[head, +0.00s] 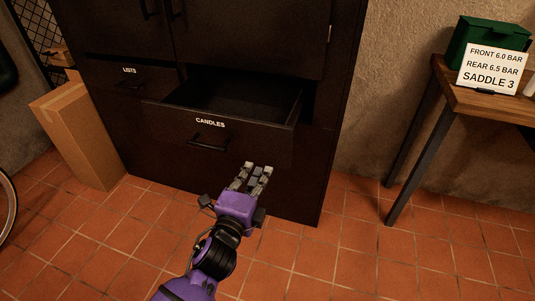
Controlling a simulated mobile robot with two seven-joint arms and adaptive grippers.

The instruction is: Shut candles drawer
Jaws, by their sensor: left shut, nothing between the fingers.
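The candles drawer (250,138) is a dark drawer with a white CANDLES label and a black bar handle (208,144). It stands pulled out of the dark cabinet (294,185), and the part of its inside that shows looks empty. My left gripper (257,170) is purple with grey fingers and is shut with nothing in it. In the picture it is below and to the right of the handle, near the lower edge of the drawer front. I cannot tell whether it touches the drawer. My right gripper is not in view.
A drawer labelled LISTS (131,83) is left of the candles drawer and looks closed. A cardboard box (80,135) stands left of the cabinet. A wooden table (495,102) with a green box (485,44) and a sign (493,70) is at the right. The tiled floor in front is clear.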

